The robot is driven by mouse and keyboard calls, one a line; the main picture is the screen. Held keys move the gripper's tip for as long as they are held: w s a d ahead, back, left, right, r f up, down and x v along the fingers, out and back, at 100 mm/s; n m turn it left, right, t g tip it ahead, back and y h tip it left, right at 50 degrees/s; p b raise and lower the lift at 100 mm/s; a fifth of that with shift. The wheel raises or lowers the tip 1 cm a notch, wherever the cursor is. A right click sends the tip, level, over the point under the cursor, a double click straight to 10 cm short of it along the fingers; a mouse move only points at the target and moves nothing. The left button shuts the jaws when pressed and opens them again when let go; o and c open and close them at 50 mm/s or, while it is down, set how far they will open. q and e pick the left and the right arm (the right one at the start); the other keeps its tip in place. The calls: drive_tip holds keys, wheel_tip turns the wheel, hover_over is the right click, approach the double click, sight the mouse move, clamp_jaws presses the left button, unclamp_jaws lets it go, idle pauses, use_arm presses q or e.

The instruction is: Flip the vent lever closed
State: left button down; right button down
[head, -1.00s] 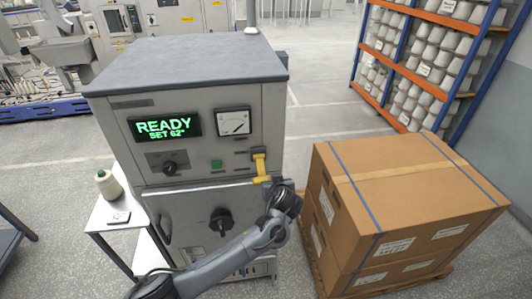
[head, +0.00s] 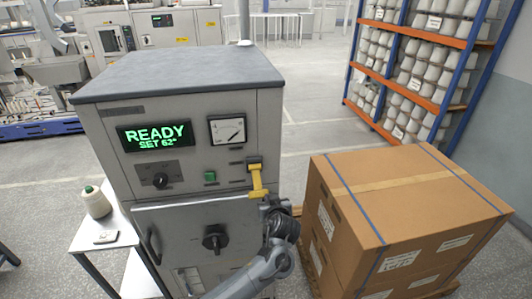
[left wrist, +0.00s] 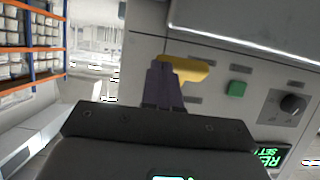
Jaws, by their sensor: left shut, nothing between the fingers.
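The yellow vent lever (head: 257,181) sits on the right side of the grey machine's front panel, below the dial gauge, and its handle hangs downward. In the left wrist view the lever (left wrist: 186,72) lies right at my fingertips, partly hidden behind them. My left gripper (head: 267,207) is just below the lever's lower end in the head view. Its dark fingers (left wrist: 160,70) are together with nothing between them. I cannot tell whether they touch the lever. My right gripper is not in view.
The machine (head: 180,90) has a green READY display (head: 155,136), a gauge (head: 227,130), a black knob (head: 160,180) and a green button (head: 210,177). A large carton (head: 400,200) stands close on the right. A small table with a cone (head: 97,203) is at the left.

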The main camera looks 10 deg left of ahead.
use_arm(q)
drive_tip(key=p+v, duration=0.5)
drive_tip(key=v, duration=0.8)
drive_tip(key=shift+s, duration=0.2)
drive_tip(key=shift+d, duration=0.1)
drive_tip(key=shift+f, duration=0.1)
